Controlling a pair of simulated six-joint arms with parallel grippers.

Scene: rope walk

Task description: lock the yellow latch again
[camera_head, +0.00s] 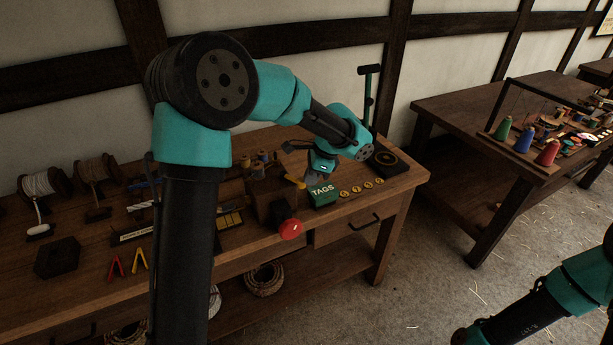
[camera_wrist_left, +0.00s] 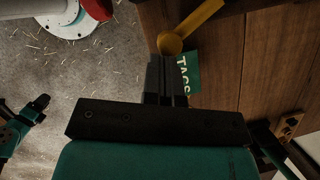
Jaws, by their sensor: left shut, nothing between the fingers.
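The yellow latch (camera_head: 298,185) is on the right side of a small brown wooden box (camera_head: 262,204) on the bench. In the left wrist view the latch (camera_wrist_left: 196,24) is a yellow bar slanting down-left to a round end. My left gripper (camera_head: 312,177) hangs just right of the latch, by the green TAGS box (camera_head: 323,195). In the left wrist view its fingers (camera_wrist_left: 166,62) are together and empty, their tips close to the latch's round end. I cannot tell whether they touch it. My right arm shows at the lower right of the head view, its gripper out of frame.
A red knob (camera_head: 291,229) sticks out from the box's front. Several yellow round tags (camera_head: 362,187) and a dark square block (camera_head: 390,163) lie to the right. Spools (camera_head: 40,184) and small tools stand on the left. Another table (camera_head: 470,112) is at the right.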

